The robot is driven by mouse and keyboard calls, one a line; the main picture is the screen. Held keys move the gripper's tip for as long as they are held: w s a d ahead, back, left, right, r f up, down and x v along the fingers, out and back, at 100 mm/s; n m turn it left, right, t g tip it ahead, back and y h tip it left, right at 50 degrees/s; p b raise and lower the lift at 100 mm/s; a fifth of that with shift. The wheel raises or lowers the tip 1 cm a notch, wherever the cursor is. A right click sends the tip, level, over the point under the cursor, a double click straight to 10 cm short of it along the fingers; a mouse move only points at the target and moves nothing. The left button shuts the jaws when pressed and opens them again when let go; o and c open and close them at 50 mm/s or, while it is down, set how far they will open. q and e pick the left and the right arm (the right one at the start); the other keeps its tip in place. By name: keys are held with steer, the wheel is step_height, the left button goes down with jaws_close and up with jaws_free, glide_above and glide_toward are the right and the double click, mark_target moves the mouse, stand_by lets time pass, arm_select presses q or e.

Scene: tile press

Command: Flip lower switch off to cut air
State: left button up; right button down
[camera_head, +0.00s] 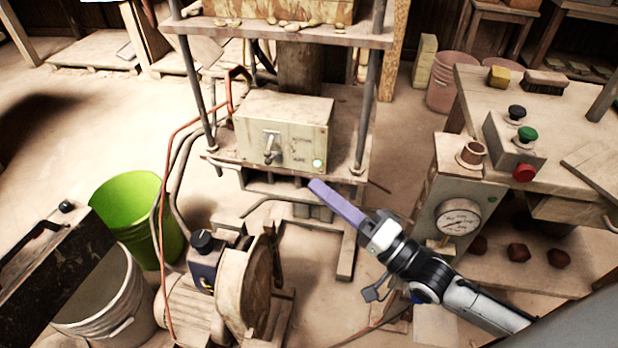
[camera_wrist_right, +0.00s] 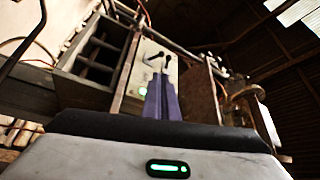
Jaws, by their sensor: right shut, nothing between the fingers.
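A pale, worn control box (camera_head: 300,118) sits on the lower plate of the press. On its front is a metal toggle switch (camera_head: 271,152), with a lit green lamp (camera_head: 317,164) at the lower right. My right gripper (camera_head: 314,184), with long purple fingers, is shut and empty, its tips below and right of the box, apart from the switch in the head view. In the right wrist view the purple fingers (camera_wrist_right: 162,92) point up toward the box's panel (camera_wrist_right: 150,52), where small levers show; the fingers cover part of it. My left gripper is not in view.
Press columns (camera_head: 368,90) flank the box. Orange and grey hoses (camera_head: 172,140) run down its left side. A pressure gauge (camera_head: 458,217) and a button box (camera_head: 514,141) stand at the right. A green bucket (camera_head: 128,205) and a motor-like machine (camera_head: 215,285) are at the lower left.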

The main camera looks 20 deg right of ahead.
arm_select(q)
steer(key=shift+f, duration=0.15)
arm_select(e)
glide_toward(274, 156)
steer(key=w+a+r, duration=0.2)
steer(key=w, duration=0.1)
steer(key=w+r, duration=0.1)
steer(key=shift+w+a, duration=0.2)
steer(key=shift+a, duration=0.2)
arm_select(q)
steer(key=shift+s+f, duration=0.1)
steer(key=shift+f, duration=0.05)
arm_select(e)
steer(key=shift+f, duration=0.1)
arm_select(q)
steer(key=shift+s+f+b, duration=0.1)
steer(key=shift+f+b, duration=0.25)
steer(key=shift+b, duration=0.2)
arm_select(e)
steer(key=shift+f+n, duration=0.15)
steer(key=shift+n, duration=0.25)
